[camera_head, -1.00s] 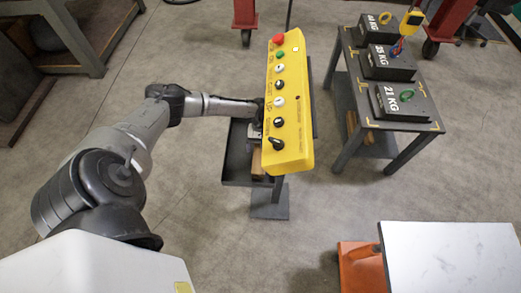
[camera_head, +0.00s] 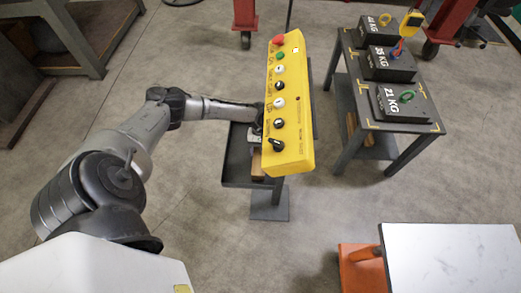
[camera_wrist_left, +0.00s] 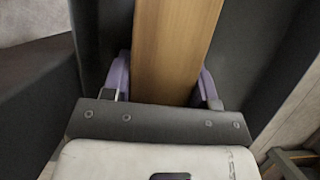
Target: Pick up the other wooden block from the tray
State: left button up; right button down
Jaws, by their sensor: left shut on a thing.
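The wooden block (camera_head: 257,164) is a light brown bar in the dark tray (camera_head: 238,182), partly hidden behind the yellow control box. In the left wrist view the wooden block (camera_wrist_left: 175,45) runs lengthwise away from my left gripper (camera_wrist_left: 164,84). The purple-padded fingers stand on both sides of the block and are shut on it. In the head view my left gripper (camera_head: 254,139) is at the far end of the block, over the tray, and partly covered by the box. The head view does not show whether the block is clear of the tray floor. My right gripper is not in view.
The yellow control box (camera_head: 289,110) with buttons and knobs stands close to the right of my left gripper. A dark table (camera_head: 382,122) with several weights is farther right. A white-topped surface (camera_head: 450,258) is at the lower right. Open floor lies between them.

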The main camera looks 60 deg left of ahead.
pick_arm(q)
jog(key=shift+r, duration=0.1)
jog(key=shift+r+p, duration=0.3)
jog(key=shift+r, duration=0.2)
notch_tip(320, 180, up, 6)
jog(key=p, duration=0.2)
jog(key=shift+r+p, duration=0.25)
jog(key=shift+p, duration=0.15)
jog(key=w+a, duration=0.2)
jog(key=a, duration=0.1)
jog(key=w+a+b, duration=0.1)
jog(key=w+a, duration=0.1)
jog(key=a, duration=0.1)
jog(key=w+a+b, duration=0.1)
jog(key=w+a, duration=0.1)
jog(key=a, duration=0.1)
jog(key=shift+w+a+f, duration=0.15)
jog(key=shift+a+f, duration=0.1)
jog(key=shift+f, duration=0.15)
jog(key=w+a+b, duration=0.3)
jog(key=a+b, duration=0.1)
jog(key=a, duration=0.1)
jog(key=shift+w+a, duration=0.2)
jog(key=shift+a, duration=0.1)
